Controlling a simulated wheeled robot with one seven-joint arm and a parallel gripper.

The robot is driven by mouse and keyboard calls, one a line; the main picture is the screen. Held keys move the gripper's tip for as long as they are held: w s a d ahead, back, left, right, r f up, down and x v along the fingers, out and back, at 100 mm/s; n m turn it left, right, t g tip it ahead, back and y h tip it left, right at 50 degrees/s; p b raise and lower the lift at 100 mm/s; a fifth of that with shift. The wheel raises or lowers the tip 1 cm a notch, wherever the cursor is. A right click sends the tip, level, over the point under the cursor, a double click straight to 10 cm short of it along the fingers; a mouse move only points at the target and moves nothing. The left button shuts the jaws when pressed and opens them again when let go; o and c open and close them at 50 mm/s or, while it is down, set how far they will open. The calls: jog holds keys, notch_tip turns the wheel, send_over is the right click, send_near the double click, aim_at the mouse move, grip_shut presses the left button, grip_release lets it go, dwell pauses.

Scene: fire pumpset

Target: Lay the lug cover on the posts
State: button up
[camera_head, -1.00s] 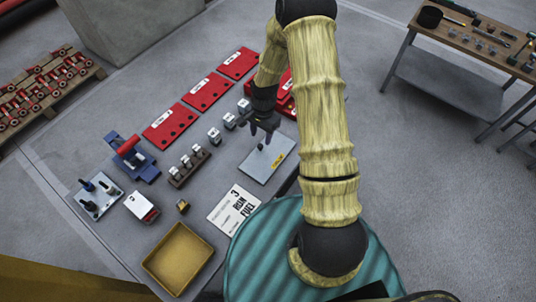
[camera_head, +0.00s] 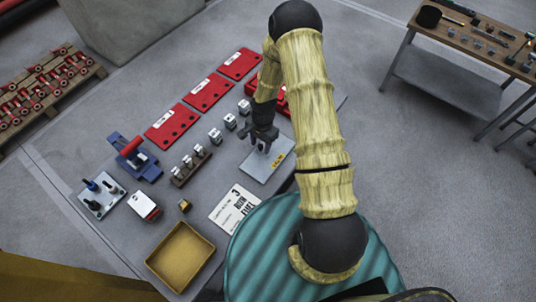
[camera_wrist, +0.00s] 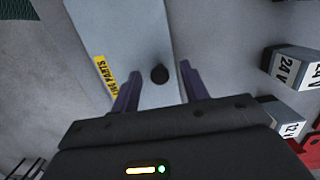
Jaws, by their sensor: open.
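The lug cover (camera_head: 281,160) looks like a flat pale grey plate with a yellow label and a black knob, lying on the grey table. In the wrist view the cover (camera_wrist: 138,38), its label reading "PARTS" and its round black knob (camera_wrist: 159,74) show clearly. My gripper (camera_wrist: 159,68) is open and empty, with a finger on each side of the knob in that view. In the head view my gripper (camera_head: 263,140) is right over the cover and partly hides the knob. What look like the posts stand on a light plate (camera_head: 100,207) at the table's left, with blue and dark tops.
Several small grey blocks (camera_head: 216,136) and a rack (camera_head: 191,166) lie left of the cover. Red plates (camera_head: 172,126) line the far side. A blue fixture (camera_head: 135,160), a white box (camera_head: 143,205), a printed card (camera_head: 232,208) and a yellow tray (camera_head: 180,257) are nearer.

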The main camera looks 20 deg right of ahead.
grip_shut()
jog(key=shift+r, duration=0.1)
notch_tip(320, 180, up, 10)
jog(key=b, duration=0.2)
dwell(0.5)
dwell(0.4)
